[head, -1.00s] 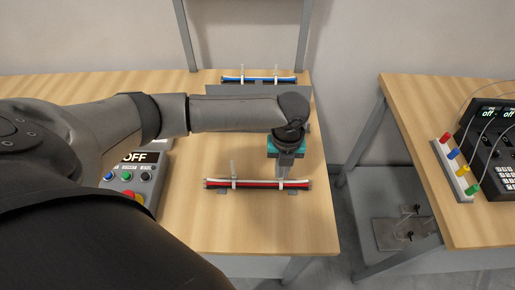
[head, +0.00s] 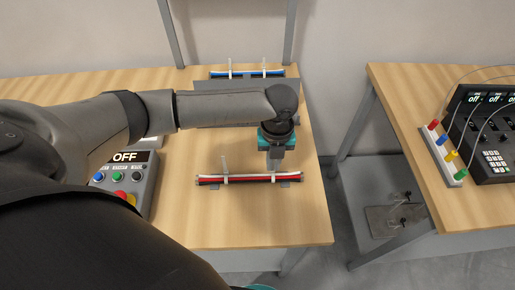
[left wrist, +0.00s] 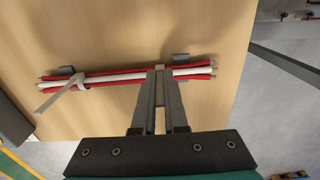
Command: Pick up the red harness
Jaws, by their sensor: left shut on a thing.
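The red harness (head: 248,179) is a straight bundle of red and white wires with light ties. It lies level across the front part of the wooden table, at its grey holders. My left gripper (head: 275,169) comes down on it from above, right of its middle. In the left wrist view its two fingers (left wrist: 160,73) are shut on the harness (left wrist: 110,77) near a tie. Whether the harness is clear of the holders I cannot tell. My right gripper is not in view.
A blue harness (head: 247,73) lies on a grey holder at the table's back. A control box reading OFF (head: 125,180) stands left of the red harness. A gap separates this table from a second table (head: 410,95) with colored plugs (head: 447,153) and an instrument (head: 490,135).

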